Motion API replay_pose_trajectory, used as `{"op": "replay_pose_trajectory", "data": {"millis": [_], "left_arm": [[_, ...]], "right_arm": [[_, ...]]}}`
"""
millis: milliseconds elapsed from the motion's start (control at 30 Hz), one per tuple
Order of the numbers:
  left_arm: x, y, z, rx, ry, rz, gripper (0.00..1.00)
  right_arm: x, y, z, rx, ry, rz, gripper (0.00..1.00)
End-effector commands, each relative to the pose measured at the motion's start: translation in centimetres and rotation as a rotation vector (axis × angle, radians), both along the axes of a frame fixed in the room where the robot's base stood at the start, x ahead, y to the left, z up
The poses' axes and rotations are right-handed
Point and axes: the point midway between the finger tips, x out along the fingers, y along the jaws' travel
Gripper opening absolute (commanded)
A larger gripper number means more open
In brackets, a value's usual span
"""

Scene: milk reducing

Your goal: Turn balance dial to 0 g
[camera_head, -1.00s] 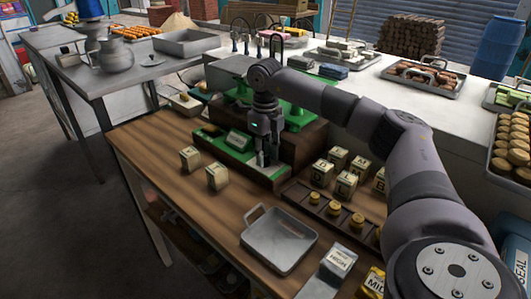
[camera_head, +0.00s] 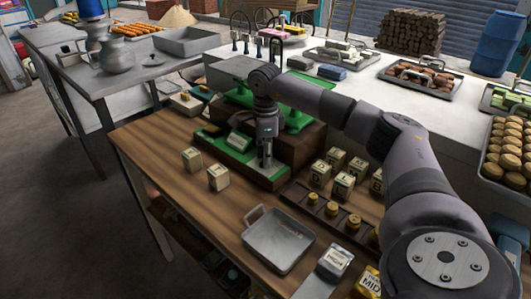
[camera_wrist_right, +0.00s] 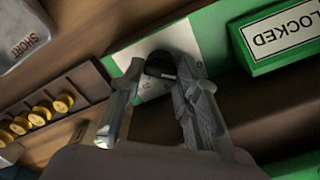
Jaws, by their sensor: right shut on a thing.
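The green balance (camera_head: 297,118) stands on a dark stepped base at the back of the wooden table. Its dial (camera_wrist_right: 160,64) is a small dark knob on a pale plate at the balance's front, seen in the right wrist view. My right gripper (camera_head: 266,162) points down at that front plate; in the wrist view its two fingers (camera_wrist_right: 158,80) are on either side of the dial, shut on it. The fingers cover part of the dial and its markings, so I cannot read its setting. A green block with a "LOCKED" label (camera_wrist_right: 280,38) sits beside the plate. My left gripper is not in view.
Lettered cubes (camera_head: 342,184) and a rack of brass weights (camera_head: 332,209) stand right of the gripper. Two cubes (camera_head: 218,177) stand at left. A grey metal pan (camera_head: 279,240) lies in front. Bare wood is free at the left (camera_head: 160,150).

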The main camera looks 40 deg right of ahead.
Motion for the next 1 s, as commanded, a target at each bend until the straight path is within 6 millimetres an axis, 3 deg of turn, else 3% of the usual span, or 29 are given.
{"op": "replay_pose_trajectory", "data": {"millis": [400,900,933,1000], "left_arm": [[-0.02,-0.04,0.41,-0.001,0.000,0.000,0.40],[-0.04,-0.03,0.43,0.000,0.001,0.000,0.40],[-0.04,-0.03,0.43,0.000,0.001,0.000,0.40],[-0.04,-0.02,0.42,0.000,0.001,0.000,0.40]], "right_arm": [[0.17,-0.07,0.23,0.000,-0.007,0.160,0.02],[0.19,-0.08,0.25,0.000,-0.008,0.177,0.02],[0.19,-0.08,0.25,0.000,-0.008,0.177,0.32],[0.17,-0.08,0.22,-0.001,-0.007,0.176,0.36]]}}
